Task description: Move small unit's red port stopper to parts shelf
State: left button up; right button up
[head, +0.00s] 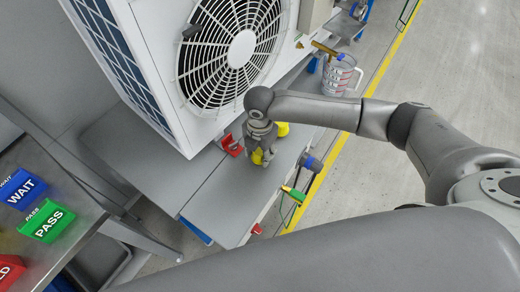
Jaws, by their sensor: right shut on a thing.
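My right gripper (261,146) reaches down over the grey bench (222,195), in front of the white fan unit (160,70). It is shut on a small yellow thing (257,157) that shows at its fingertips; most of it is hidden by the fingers. Another yellow piece (282,129) shows just behind the gripper. A red part (232,146) sits by the unit's lower corner, left of the gripper and apart from it. I cannot tell whether it is a port stopper. I cannot make out a small unit or a labelled parts shelf. My left gripper is out of view.
A green and yellow tool (293,193) and a blue-grey fitting (311,162) are at the bench's right edge. Blue WAIT (22,189) and green PASS (47,221) blocks lie at left. The bench front is clear.

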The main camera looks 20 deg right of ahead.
jog(key=shift+f, duration=0.2)
jog(key=o, duration=1.2)
jog(key=shift+r, duration=0.25)
notch_tip(320, 180, up, 12)
jog(key=shift+f, duration=0.2)
